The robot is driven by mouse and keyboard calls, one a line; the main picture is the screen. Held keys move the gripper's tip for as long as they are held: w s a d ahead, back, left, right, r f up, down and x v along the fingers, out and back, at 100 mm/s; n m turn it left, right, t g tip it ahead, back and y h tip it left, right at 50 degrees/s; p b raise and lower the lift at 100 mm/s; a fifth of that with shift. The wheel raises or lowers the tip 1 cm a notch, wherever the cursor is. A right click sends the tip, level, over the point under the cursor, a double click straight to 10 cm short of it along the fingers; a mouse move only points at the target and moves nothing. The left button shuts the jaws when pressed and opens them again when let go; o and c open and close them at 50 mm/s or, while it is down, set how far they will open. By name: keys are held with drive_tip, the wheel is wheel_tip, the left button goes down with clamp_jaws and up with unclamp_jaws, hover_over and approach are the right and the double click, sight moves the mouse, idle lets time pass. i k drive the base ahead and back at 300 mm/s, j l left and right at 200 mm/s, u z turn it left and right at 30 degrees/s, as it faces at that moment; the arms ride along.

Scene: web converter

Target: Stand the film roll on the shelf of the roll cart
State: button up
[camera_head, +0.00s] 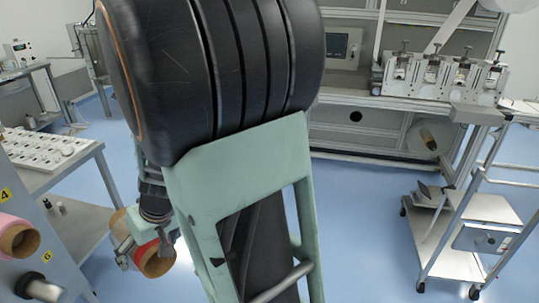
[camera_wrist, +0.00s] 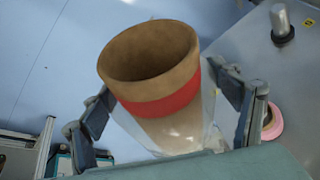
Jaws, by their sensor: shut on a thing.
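The film roll (camera_wrist: 165,104) has a brown cardboard core, a red band and clear film. In the wrist view my gripper (camera_wrist: 172,118) is shut on it, with one finger on each side. The core's open end faces the camera, tilted. In the head view the film roll (camera_head: 148,262) hangs low at left, partly hidden by my gripper (camera_head: 130,250) and arm. The roll cart (camera_head: 466,225) stands at the right with its shelf (camera_head: 488,208), a light plate. The cart is well apart from my gripper.
A grey rack (camera_head: 40,258) at left carries a pink roll (camera_head: 15,237) and a bare peg (camera_head: 40,289). A side table (camera_head: 45,150) stands behind it. The converter machine (camera_head: 400,110) fills the back right. Blue floor (camera_head: 370,220) is open between my arm and the cart.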

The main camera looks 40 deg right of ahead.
sight(484, 210)
drive_tip(key=z, duration=2.1)
drive_tip(key=i+l+z, duration=0.2)
drive_tip(key=i+z, duration=0.15)
drive_tip(key=i, duration=0.3)
drive_tip(key=i+l, duration=0.2)
drive_tip(key=i, duration=0.4)
drive_tip(key=i+l, duration=0.15)
drive_tip(key=i, duration=0.4)
drive_tip(key=i+l, duration=0.2)
drive_tip(key=i, duration=0.4)
drive_tip(key=i+l, duration=0.15)
drive_tip(key=i, duration=0.4)
